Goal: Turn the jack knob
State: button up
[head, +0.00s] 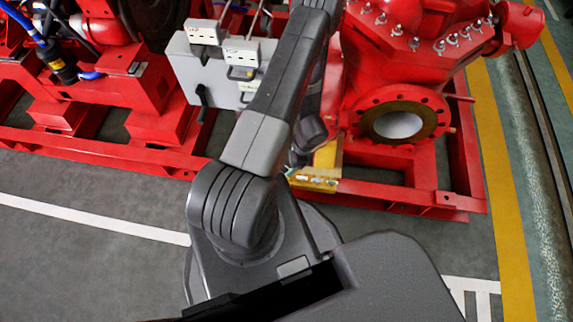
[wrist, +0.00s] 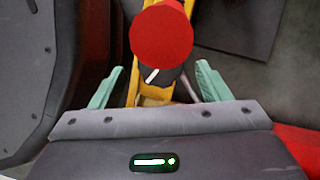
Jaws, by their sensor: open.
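The jack knob (wrist: 161,42) is a round red cap in the upper middle of the wrist view. A dark collar with a white mark shows just below it, over a yellow bar (wrist: 150,93). My gripper (wrist: 160,68) is open, with one green finger to the left of the knob and one to the right. The fingers appear apart from the knob, and nothing is held. How far the knob lies beyond the fingertips is hard to tell. In the head view my arm hides the gripper and the knob.
In the head view, a large red pump (head: 400,70) with a round flange stands right of my arm. A red base frame (head: 420,193) runs low across the front. Grey floor (head: 90,260) is clear at the left.

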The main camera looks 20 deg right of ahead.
jog(key=shift+x, duration=0.95)
jog(key=c, duration=1)
jog(key=shift+o, duration=0.2)
jog(key=shift+f+m+b, duration=0.1)
jog(key=shift+m+b, duration=0.2)
jog(key=shift+b, duration=0.25)
jog(key=m+t+b, duration=0.1)
jog(key=m+b, duration=0.2)
jog(key=b, duration=0.1)
jog(key=shift+s+f+h, duration=0.1)
jog(key=shift+h, duration=0.2)
jog(key=m+t+b, duration=0.1)
jog(key=m+b, duration=0.1)
jog(key=shift+b, duration=0.4)
jog(key=shift+s+r+m+h, duration=0.1)
jog(key=shift+r+m+h, duration=0.2)
jog(key=shift+m, duration=0.1)
